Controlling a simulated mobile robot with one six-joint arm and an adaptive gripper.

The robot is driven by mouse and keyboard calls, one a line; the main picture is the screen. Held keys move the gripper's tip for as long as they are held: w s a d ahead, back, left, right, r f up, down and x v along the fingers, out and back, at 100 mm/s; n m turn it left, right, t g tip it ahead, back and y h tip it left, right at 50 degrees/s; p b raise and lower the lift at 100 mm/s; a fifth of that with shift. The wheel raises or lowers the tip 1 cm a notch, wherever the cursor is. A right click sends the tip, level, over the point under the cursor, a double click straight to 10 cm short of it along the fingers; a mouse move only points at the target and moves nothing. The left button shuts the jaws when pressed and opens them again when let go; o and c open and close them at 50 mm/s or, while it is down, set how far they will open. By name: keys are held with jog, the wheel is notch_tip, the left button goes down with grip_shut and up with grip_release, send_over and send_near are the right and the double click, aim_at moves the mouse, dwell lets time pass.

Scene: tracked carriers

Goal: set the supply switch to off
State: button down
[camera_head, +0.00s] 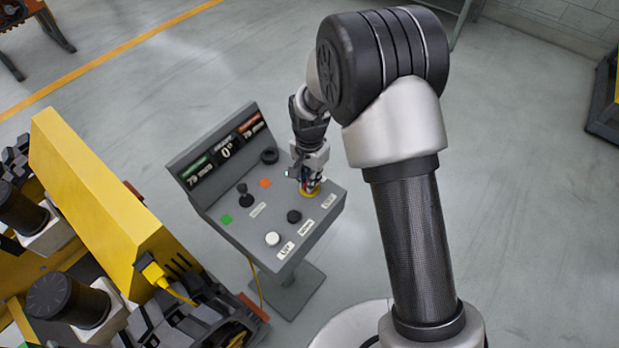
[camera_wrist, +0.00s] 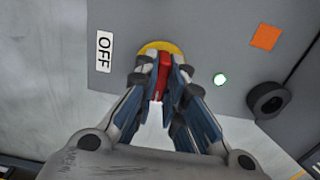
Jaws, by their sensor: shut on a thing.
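The supply switch has a red handle (camera_wrist: 163,76) on a yellow round plate (camera_wrist: 149,48). A white OFF label (camera_wrist: 104,52) sits to the left of the plate in the wrist view. My gripper (camera_wrist: 165,68) is shut on the red handle, with a finger on each side of it. The handle runs roughly up and down in the wrist view, not toward the label. In the head view my gripper (camera_head: 309,186) is at the right end of the grey control panel (camera_head: 262,228), over the yellow plate (camera_head: 311,193), and hides most of the switch.
The panel also carries a black joystick (camera_head: 243,192), a black knob (camera_head: 270,155), a black button (camera_head: 294,216), a white button (camera_head: 272,239) and a display (camera_head: 226,152). A lit white-green lamp (camera_wrist: 219,80) is beside the switch. A yellow tracked machine (camera_head: 100,195) stands left of the panel.

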jog(key=shift+n, duration=0.3)
jog(key=n, duration=0.3)
jog(key=shift+n, duration=0.4)
jog(key=n+p, duration=0.1)
jog(key=n, duration=1.2)
jog(key=c, duration=1.7)
grip_release()
